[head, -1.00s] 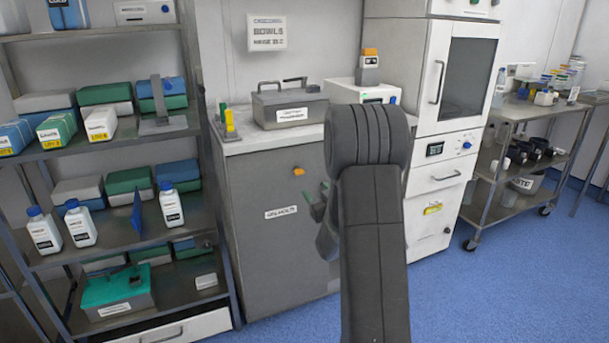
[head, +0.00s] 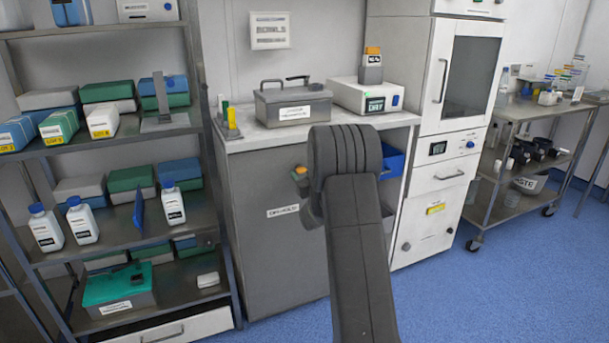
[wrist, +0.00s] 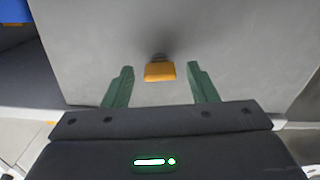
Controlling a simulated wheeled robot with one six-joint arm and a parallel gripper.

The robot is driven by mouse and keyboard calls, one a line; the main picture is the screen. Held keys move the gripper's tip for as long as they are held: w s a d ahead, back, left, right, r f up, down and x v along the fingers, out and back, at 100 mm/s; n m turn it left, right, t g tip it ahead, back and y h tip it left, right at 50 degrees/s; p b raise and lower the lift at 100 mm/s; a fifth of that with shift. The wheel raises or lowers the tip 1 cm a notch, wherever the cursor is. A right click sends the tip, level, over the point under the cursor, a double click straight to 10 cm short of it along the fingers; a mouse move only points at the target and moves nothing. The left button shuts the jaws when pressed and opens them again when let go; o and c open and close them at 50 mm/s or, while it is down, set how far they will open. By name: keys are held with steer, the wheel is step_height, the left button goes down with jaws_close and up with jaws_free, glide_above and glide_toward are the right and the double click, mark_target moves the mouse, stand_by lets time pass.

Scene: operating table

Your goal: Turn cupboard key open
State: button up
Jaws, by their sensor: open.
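The cupboard (head: 260,240) is a grey unit with a white top and a label on its door. Its orange key (head: 299,171) sticks out near the upper part of the door. In the wrist view the orange key (wrist: 160,71) lies between and slightly beyond the green fingertips of my gripper (wrist: 160,80). The jaws are open, with a gap on either side of the key and no visible contact. The key's bow looks wide and flat in the wrist view. In the head view my arm hides most of the gripper and the right part of the door.
A grey metal box (head: 292,104) and a white device (head: 367,96) stand on the cupboard top. A blue bin (head: 393,161) shows in an open bay right of my arm. Shelving (head: 120,144) stands close on the left, and a white cabinet (head: 436,178) on the right.

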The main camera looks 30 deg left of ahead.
steer(key=shift+c, duration=0.2)
steer(key=c, duration=0.9)
steer(key=shift+m+b, duration=0.45)
steer(key=shift+m, duration=0.55)
steer(key=shift+c, duration=0.2)
steer(key=o, duration=1)
steer(key=shift+s+d, duration=0.1)
steer(key=p+v, duration=0.1)
steer(key=v, duration=1.2)
steer(key=shift+s+d, duration=0.2)
steer(key=shift+d, duration=0.05)
